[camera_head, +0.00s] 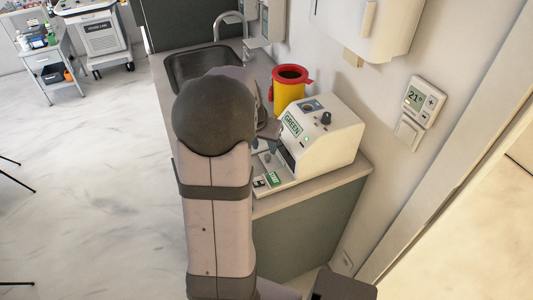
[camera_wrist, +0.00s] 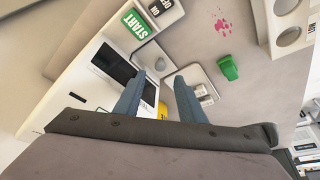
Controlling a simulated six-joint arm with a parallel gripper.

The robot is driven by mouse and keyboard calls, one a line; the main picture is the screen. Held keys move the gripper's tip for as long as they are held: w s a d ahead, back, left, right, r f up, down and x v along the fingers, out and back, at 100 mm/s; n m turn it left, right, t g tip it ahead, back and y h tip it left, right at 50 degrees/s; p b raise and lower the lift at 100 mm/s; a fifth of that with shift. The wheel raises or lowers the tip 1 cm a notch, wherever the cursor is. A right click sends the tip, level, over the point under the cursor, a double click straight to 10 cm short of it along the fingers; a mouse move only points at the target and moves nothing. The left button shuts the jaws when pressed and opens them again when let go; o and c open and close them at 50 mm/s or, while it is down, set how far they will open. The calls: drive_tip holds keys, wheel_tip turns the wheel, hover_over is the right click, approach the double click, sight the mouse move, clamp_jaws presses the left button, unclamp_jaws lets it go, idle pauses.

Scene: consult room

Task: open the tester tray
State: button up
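The white tester (camera_head: 330,140) stands on the counter in the head view, with a green "GREEN" label, a dark knob on top and a green START button at its front base. In the wrist view the tester (camera_wrist: 85,85) fills the left side, with a dark panel or opening on it.
A yellow bin with a red rim (camera_head: 290,86) stands behind the tester. A sink (camera_head: 200,65) lies at the counter's far end. A small green object (camera_wrist: 228,67) and a pink stain (camera_wrist: 222,24) are on the counter. The wall closes off the right side.

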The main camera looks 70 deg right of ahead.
sight(267, 156)
drive_tip(key=shift+p+x, duration=0.9)
drive_tip(key=shift+x, duration=2.4)
clamp_jaws()
